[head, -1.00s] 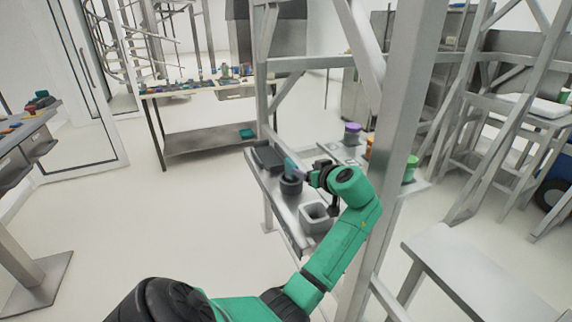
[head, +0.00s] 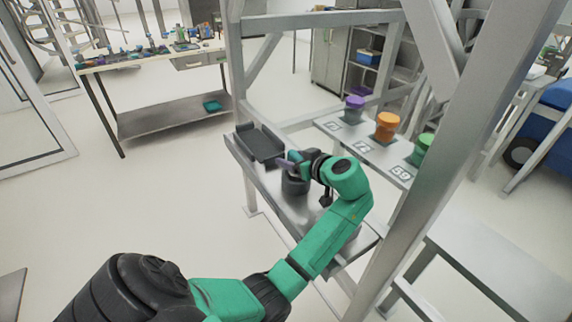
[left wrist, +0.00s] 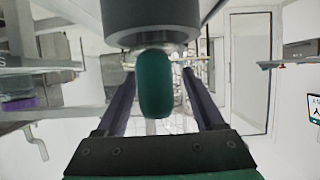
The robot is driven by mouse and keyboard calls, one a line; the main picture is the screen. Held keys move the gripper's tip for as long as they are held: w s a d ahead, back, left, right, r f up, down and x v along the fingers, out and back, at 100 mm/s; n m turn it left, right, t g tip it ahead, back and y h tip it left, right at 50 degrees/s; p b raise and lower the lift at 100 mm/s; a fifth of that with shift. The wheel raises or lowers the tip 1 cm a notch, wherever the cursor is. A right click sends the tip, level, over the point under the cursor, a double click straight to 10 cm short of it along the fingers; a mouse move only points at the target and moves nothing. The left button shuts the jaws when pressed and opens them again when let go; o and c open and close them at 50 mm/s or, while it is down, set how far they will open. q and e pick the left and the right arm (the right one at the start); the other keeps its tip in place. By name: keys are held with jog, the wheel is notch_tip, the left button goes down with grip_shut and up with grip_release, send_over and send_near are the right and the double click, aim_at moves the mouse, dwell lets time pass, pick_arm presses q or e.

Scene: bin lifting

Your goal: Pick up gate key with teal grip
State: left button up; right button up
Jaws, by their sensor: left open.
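The teal grip (left wrist: 154,88) of the gate key stands in the middle of the left wrist view, between the two dark fingers of my left gripper (left wrist: 159,73). Gaps show on both sides of the grip, so the fingers are open around it. A dark grey cylinder (left wrist: 152,22) is close beyond it at the top of that view. In the head view my left gripper (head: 290,162) is just above the dark round cup (head: 294,186) on the metal shelf. The key cannot be made out there. My right gripper is out of view.
A black tray (head: 261,143) lies on the shelf (head: 243,158) behind the cup. Purple (head: 354,104), orange (head: 387,125) and green (head: 423,146) lidded containers stand on a numbered ledge. A frame post (head: 462,150) rises right of my arm. A cluttered workbench (head: 150,60) stands at the back.

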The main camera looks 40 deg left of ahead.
pick_arm(q)
jog(key=shift+s+d+r, duration=0.15)
jog(key=shift+d+r, duration=0.15)
jog(key=shift+d, duration=0.3)
jog(key=shift+v, duration=0.8)
jog(key=c, duration=1)
jog(key=shift+a+f, duration=0.1)
jog(key=shift+a, duration=0.1)
grip_shut()
jog(key=shift+a, duration=0.15)
jog(key=shift+w+r, duration=0.2)
jog(key=shift+r, duration=0.3)
notch_tip(320, 180, up, 19)
jog(key=b, duration=0.2)
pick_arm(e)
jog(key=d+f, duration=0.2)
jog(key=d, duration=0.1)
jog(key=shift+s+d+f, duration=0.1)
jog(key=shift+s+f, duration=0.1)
pick_arm(q)
jog(key=shift+a, duration=0.1)
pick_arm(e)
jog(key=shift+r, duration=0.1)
